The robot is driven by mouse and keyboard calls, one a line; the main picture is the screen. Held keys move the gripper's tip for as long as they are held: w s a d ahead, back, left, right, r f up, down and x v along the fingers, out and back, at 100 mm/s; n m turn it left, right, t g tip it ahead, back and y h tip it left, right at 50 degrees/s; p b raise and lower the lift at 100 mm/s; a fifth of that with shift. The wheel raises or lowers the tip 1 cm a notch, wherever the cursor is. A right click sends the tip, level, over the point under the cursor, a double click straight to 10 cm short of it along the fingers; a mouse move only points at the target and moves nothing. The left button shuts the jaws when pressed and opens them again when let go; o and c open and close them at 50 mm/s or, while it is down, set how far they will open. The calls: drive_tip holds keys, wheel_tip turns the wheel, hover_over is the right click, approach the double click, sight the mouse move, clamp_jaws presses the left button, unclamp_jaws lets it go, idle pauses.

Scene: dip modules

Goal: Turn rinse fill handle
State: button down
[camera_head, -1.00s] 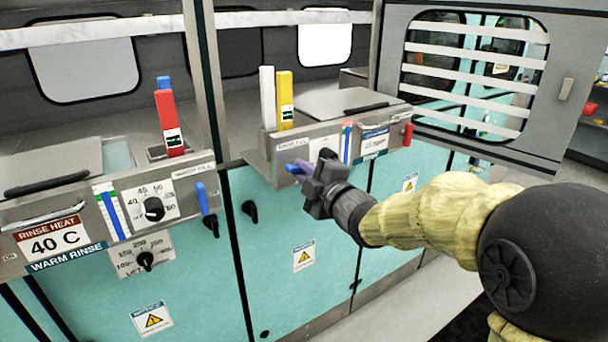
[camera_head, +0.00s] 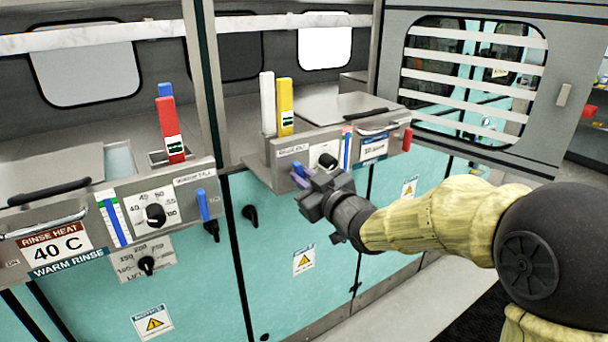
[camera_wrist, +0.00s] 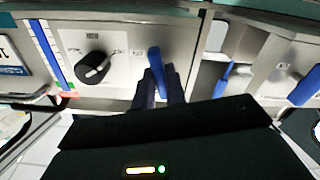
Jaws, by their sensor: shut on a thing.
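The rinse fill handle is a small blue-purple lever (camera_head: 299,170) on the front of the right-hand metal panel, below a small printed label. My gripper (camera_head: 309,187) is shut on this lever at the panel's lower edge and hides part of it. In the wrist view, the blue handle (camera_wrist: 155,68) stands between the two dark fingers of my gripper (camera_wrist: 159,88). Its upper end sticks out past the fingertips.
A black knob (camera_head: 327,161) sits right of the lever. White (camera_head: 267,105) and yellow (camera_head: 285,105) upright handles stand above. The left panel has another blue lever (camera_head: 202,205) and a black dial (camera_head: 154,215). A slatted door (camera_head: 563,95) stands at right.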

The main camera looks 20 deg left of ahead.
drive_tip(key=shift+d+f+m+p, duration=0.15)
drive_tip(key=shift+m+p, duration=0.35)
drive_tip(key=shift+m, duration=1.2)
drive_tip(key=shift+f, duration=0.15)
drive_tip(key=c, duration=1.4)
unclamp_jaws()
drive_tip(key=shift+c, duration=0.2)
drive_tip(key=shift+r, duration=0.2)
drive_tip(key=v, duration=1.7)
drive_tip(key=shift+s, duration=0.2)
drive_tip(key=shift+d+f, duration=0.1)
